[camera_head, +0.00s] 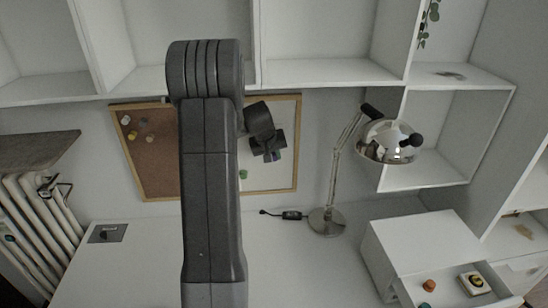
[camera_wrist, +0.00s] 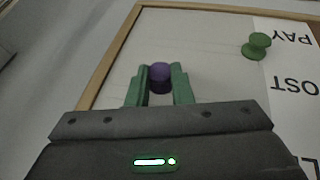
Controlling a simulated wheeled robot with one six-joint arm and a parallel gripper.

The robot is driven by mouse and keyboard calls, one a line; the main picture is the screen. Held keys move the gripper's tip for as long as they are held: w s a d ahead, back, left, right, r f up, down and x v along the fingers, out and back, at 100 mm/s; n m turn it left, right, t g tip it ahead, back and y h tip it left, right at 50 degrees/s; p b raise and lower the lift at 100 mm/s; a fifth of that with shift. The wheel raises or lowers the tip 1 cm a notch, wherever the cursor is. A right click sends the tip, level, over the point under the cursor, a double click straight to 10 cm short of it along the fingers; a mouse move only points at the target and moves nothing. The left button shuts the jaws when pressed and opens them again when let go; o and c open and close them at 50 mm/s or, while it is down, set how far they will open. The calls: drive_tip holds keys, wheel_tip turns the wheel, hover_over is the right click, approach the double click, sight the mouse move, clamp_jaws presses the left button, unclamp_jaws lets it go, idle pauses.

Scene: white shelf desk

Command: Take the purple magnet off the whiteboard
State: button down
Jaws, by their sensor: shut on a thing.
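The purple magnet (camera_wrist: 160,76) sits between the two green fingers of my gripper (camera_wrist: 159,80), which is shut on it. The whiteboard (camera_wrist: 205,40) with its wooden frame lies behind them in the wrist view. I cannot tell whether the magnet still touches the board. In the head view my gripper (camera_head: 269,154) is in front of the whiteboard (camera_head: 282,179), right of my arm, which covers the board's left part. The magnet is too small and covered to make out clearly there.
A green magnet (camera_wrist: 256,46) is on the board beside printed paper (camera_wrist: 290,75). A corkboard (camera_head: 152,165) with pins adjoins the whiteboard. A desk lamp (camera_head: 327,220) stands right of it, with shelves (camera_head: 330,70) above. A drawer unit (camera_head: 425,245) stands at the lower right.

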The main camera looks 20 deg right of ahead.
drive_tip(key=shift+r, duration=0.1)
drive_tip(key=shift+s+a+r, duration=0.1)
drive_tip(key=shift+s+r, duration=0.25)
drive_tip(key=shift+s, duration=0.05)
drive_tip(key=s+a+r+b, duration=0.3)
drive_tip(key=s+r, duration=0.4)
drive_tip(key=s, duration=0.5)
drive_tip(key=shift+s+a+b, duration=0.15)
drive_tip(key=shift+s+b, duration=0.15)
drive_tip(key=shift+s, duration=0.05)
